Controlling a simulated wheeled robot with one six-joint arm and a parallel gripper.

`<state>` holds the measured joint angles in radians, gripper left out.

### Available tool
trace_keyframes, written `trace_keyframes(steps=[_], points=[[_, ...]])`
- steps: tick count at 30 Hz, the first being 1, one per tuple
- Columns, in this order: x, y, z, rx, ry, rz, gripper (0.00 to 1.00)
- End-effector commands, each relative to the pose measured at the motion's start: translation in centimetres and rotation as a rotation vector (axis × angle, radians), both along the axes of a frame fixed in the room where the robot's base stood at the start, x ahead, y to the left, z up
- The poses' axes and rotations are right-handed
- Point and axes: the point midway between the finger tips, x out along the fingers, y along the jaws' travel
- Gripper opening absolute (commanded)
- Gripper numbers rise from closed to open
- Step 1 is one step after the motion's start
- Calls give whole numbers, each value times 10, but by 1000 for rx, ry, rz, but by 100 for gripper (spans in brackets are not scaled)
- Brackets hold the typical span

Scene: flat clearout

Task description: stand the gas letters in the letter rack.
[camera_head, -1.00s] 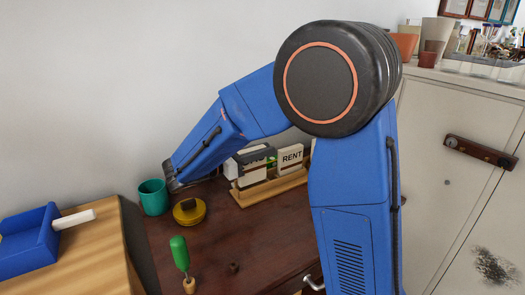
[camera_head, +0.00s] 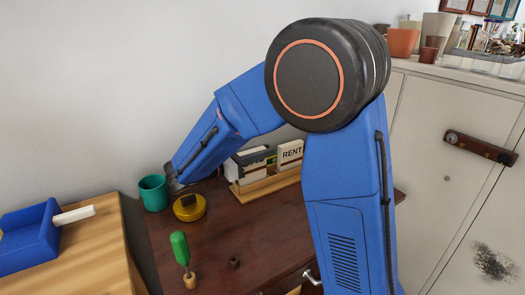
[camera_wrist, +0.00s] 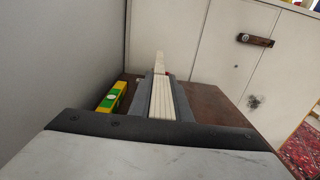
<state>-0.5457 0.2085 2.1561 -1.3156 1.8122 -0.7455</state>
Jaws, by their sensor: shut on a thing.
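In the wrist view my gripper (camera_wrist: 160,84) is shut on a stack of pale, thin letters (camera_wrist: 161,104), seen edge-on between the two grey fingers. I cannot read what is on them. In the head view the wooden letter rack (camera_head: 273,184) stands on the dark desk near the wall. Its white RENT card (camera_head: 291,153) faces me. Left of it is a second card, partly hidden, and pale and dark grey shapes that I cannot tell apart as rack contents or gripper. My forearm hides most of the gripper there.
A teal cup (camera_head: 153,193), a yellow round object (camera_head: 189,207) and a green-handled tool (camera_head: 181,250) stand on the dark desk (camera_head: 215,250). A yellow-green block (camera_wrist: 112,98) lies left of my fingers. A pale cabinet (camera_head: 455,110) stands at right. The desk's front middle is largely clear.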

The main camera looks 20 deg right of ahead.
Motion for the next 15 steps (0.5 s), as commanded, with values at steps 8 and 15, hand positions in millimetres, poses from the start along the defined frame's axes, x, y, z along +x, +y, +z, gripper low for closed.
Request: trace_keyframes(steps=[8, 15], points=[[0, 0, -6, 0, 1, 0, 0], [0, 0, -10, 0, 0, 0, 0]])
